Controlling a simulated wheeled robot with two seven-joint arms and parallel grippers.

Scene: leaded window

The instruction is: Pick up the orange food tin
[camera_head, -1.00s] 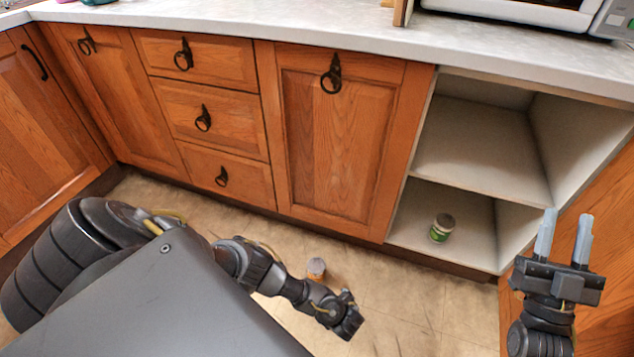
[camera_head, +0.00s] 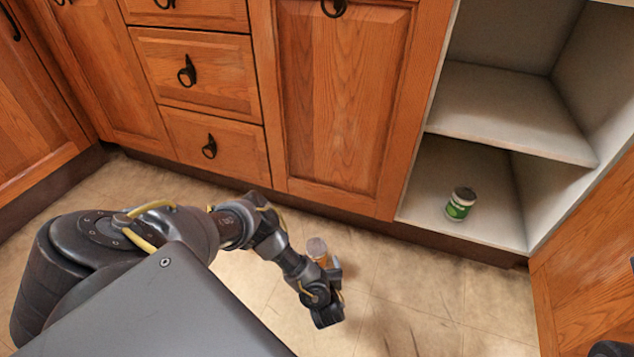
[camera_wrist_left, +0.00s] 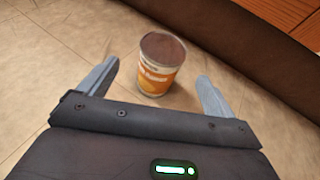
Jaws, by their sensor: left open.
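The orange food tin (camera_head: 317,248) stands upright on the floor in front of the cabinets, partly hidden by my left arm. The left wrist view shows its orange and white label and brownish top (camera_wrist_left: 163,50). My left gripper (camera_wrist_left: 157,80) is open, with one finger on each side of the tin's near side. The tin sits between and slightly beyond the fingertips, with gaps visible on both sides. In the head view the left fingers are mostly hidden by the wrist. My right gripper's fingers are out of view; only dark bits of my right arm show at the right edge.
A green and white tin (camera_head: 460,204) stands on the bottom of the open shelf unit (camera_head: 510,112). Wooden cabinet fronts (camera_head: 335,100) with a dark plinth (camera_head: 350,212) stand behind the orange tin. The floor (camera_head: 430,300) to its right is clear.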

